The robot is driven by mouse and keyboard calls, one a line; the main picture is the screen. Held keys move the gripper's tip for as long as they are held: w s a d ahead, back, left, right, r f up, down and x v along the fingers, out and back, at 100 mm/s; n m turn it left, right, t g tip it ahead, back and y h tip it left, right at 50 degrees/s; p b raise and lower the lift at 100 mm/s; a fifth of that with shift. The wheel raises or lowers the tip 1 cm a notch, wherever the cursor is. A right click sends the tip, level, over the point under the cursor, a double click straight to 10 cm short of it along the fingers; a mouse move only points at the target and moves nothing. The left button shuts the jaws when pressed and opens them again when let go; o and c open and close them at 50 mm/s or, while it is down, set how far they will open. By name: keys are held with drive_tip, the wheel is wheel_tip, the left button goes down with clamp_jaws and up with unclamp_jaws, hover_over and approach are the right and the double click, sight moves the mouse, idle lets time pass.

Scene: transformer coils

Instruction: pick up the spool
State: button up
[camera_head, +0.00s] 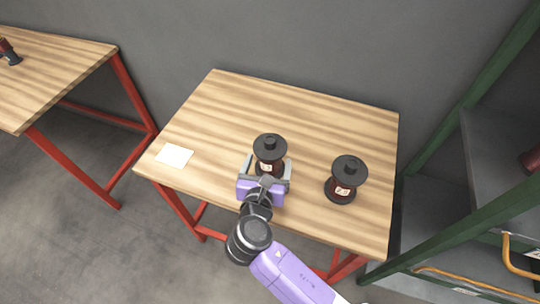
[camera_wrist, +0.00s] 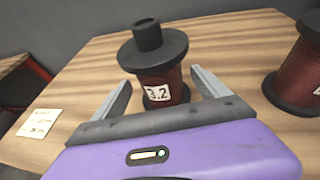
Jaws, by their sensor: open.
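A spool (camera_head: 269,147) with black flanges and dark red winding stands upright near the middle of the wooden table (camera_head: 225,115). In the wrist view the spool (camera_wrist: 158,78) shows a white label reading 3.2. My gripper (camera_head: 268,167) is open, with one finger on each side of this spool. In the wrist view the fingers of my gripper (camera_wrist: 162,90) reach toward the spool's lower part, and gaps show between them and the winding. A second similar spool (camera_head: 346,178) stands upright to the right, outside the fingers; it also shows in the wrist view (camera_wrist: 300,72).
A white paper (camera_head: 174,155) lies at the table's left. Another wooden table (camera_head: 60,60) at far left bears a dark object (camera_head: 9,52). A green-framed shelf (camera_head: 458,122) stands right of the table. The table's back part is clear.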

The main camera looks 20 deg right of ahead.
drive_tip(key=shift+x, duration=1.45)
drive_tip(key=shift+c, duration=0.5)
drive_tip(key=shift+r, duration=0.1)
clamp_jaws()
